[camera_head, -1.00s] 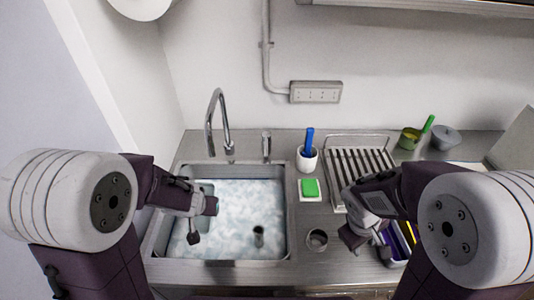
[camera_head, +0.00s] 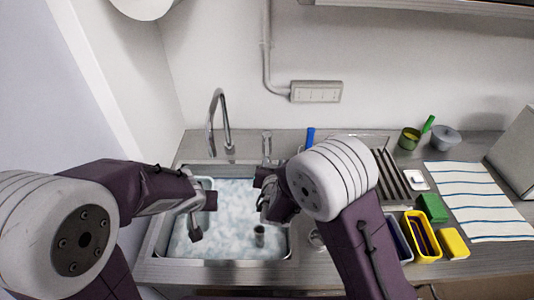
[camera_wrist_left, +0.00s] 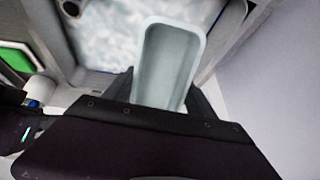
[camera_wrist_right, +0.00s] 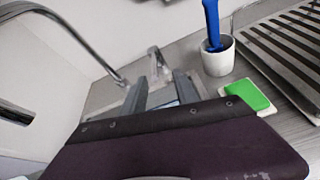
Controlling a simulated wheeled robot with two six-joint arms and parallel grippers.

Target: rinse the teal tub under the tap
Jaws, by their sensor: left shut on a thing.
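The pale teal tub (camera_wrist_left: 168,58) is between the fingers of my left gripper (camera_wrist_left: 160,98), which is shut on it. In the head view the tub (camera_head: 207,184) shows only in part, at the left side of the foamy sink (camera_head: 285,255). The left gripper (camera_head: 197,203) covers much of it. The curved tap (camera_head: 219,112) stands behind the sink, with its lever post (camera_head: 267,146) to the right. My right gripper (camera_head: 267,190) is over the sink's right part. In the right wrist view its fingers (camera_wrist_right: 160,88) are apart, with the lever post beyond them.
A white cup (camera_wrist_right: 217,58) with a blue-handled brush and a green sponge (camera_wrist_right: 246,95) are right of the sink. A drying rack (camera_head: 388,172), yellow container (camera_head: 423,240), green block (camera_head: 432,208) and striped cloth (camera_head: 470,200) lie farther right.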

